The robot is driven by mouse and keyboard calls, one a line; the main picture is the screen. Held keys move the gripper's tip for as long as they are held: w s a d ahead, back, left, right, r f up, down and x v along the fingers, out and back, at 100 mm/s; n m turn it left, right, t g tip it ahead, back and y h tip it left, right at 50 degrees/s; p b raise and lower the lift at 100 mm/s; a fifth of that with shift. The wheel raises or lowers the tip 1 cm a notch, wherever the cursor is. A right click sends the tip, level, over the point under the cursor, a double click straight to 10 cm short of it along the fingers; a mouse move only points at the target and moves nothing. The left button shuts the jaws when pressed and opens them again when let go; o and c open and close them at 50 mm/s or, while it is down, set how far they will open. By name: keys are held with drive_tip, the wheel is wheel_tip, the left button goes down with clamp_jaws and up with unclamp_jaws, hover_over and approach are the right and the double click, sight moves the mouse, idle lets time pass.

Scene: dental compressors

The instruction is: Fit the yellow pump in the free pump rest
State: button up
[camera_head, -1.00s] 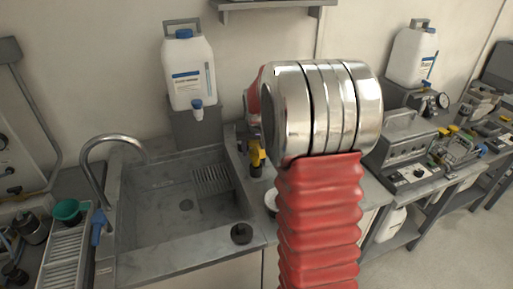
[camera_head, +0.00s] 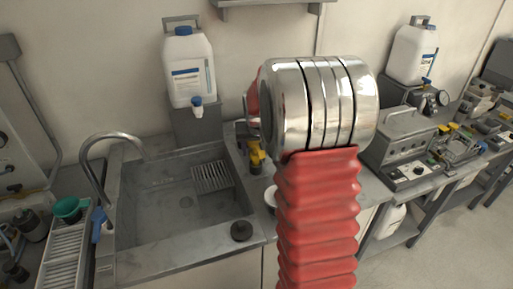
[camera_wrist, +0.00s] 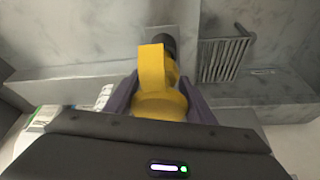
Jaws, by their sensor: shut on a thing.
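The yellow pump (camera_wrist: 152,68) is held between the dark purple fingers of my gripper (camera_wrist: 157,88) in the wrist view. A black cylindrical end of it points away from me, toward the grey counter and sink edge. In the head view the yellow pump (camera_head: 256,154) shows just left of my red-sleeved arm, above the right edge of the sink. My gripper (camera_head: 247,134) is mostly hidden behind the arm's chrome joint there. I cannot make out a free pump rest; the arm covers part of the counter.
A grey sink (camera_head: 165,215) with a curved tap (camera_head: 108,137) lies left of the arm. A white canister (camera_head: 188,72) stands behind it. On the right bench are a grey control unit (camera_head: 403,150), a dial gauge (camera_head: 441,98) and another white canister (camera_head: 413,54).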

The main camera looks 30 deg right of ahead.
drive_tip(key=shift+f, duration=0.7)
drive_tip(key=shift+f, duration=0.2)
drive_tip(key=shift+f, duration=0.55)
drive_tip(key=o, duration=1.2)
drive_tip(key=shift+c, duration=0.2)
drive_tip(key=v, duration=1.3)
drive_tip(key=shift+s+a+r, duration=0.1)
drive_tip(key=shift+a+r, duration=0.05)
drive_tip(key=shift+r, duration=0.2)
